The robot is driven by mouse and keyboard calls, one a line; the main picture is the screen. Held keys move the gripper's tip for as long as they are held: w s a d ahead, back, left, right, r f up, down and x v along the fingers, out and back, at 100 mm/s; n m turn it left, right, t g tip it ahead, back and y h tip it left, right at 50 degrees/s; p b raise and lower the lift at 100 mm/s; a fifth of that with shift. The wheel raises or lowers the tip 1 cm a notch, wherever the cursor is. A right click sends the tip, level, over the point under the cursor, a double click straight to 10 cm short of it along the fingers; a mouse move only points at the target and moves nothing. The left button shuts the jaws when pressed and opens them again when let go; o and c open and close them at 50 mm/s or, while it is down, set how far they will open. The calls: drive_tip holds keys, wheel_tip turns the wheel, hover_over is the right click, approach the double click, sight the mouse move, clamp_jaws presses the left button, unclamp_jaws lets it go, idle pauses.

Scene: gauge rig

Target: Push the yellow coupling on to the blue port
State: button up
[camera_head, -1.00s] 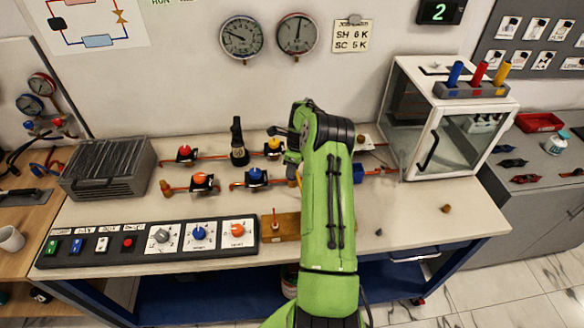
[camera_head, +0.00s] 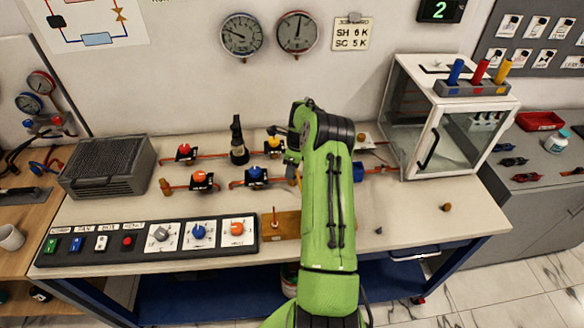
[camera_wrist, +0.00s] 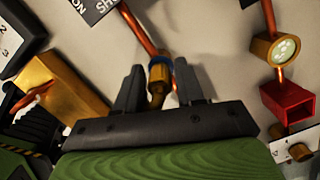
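The yellow coupling (camera_wrist: 158,75) shows in the wrist view, in line with the end of a copper pipe. A blue ring (camera_wrist: 158,59), which looks like the blue port's marking, sits at its far end. The coupling looks close against the ring; whether it is fully seated I cannot tell. My gripper (camera_wrist: 160,72) has its two dark fingers apart, one on each side of the coupling, with narrow gaps showing. In the head view my green arm hides the gripper and most of the port area.
A brass fitting (camera_wrist: 275,48) and a red block (camera_wrist: 288,100) stand to the right in the wrist view. A brass-coloured block (camera_wrist: 60,85) is close on the left. In the head view, valves, a knob panel (camera_head: 145,243) and a glass-fronted cabinet (camera_head: 440,120) surround the arm.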

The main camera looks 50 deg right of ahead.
drive_tip(key=o, duration=0.6)
drive_tip(key=shift+c, duration=0.2)
wheel_tip(320, 180, up, 16)
drive_tip(key=s+d+p, duration=0.1)
drive_tip(key=s, duration=0.1)
drive_tip(key=shift+f, duration=0.2)
